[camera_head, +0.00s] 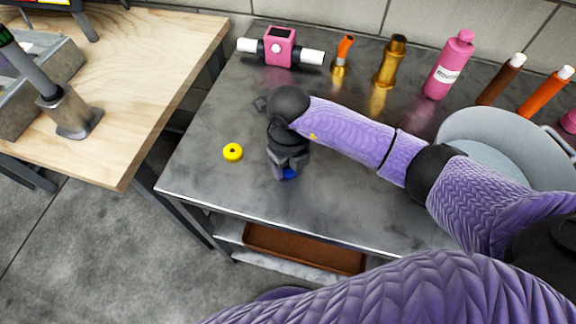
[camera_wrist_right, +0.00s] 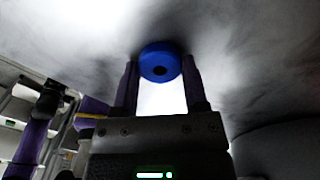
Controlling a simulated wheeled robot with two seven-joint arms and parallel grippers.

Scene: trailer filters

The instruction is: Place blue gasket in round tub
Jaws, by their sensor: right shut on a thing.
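The blue gasket (camera_head: 289,174) is a small ring, mostly hidden under my right gripper in the head view. In the right wrist view the blue gasket (camera_wrist_right: 160,62) sits between the two fingertips, its dark hole facing the camera. My right gripper (camera_head: 284,171) is shut on it, low over the grey metal table (camera_head: 215,190) near its front edge. I cannot tell whether the gasket touches the table. The round tub (camera_head: 490,140) is a wide grey basin at the right of the table, partly hidden by my right arm. My left gripper is not in view.
A yellow ring (camera_head: 233,152) lies left of my right gripper. A pink meter (camera_head: 280,46), brass fittings (camera_head: 390,62), a pink bottle (camera_head: 449,64) and orange and brown tubes (camera_head: 546,92) stand along the back. A wooden table (camera_head: 150,60) is at the left.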

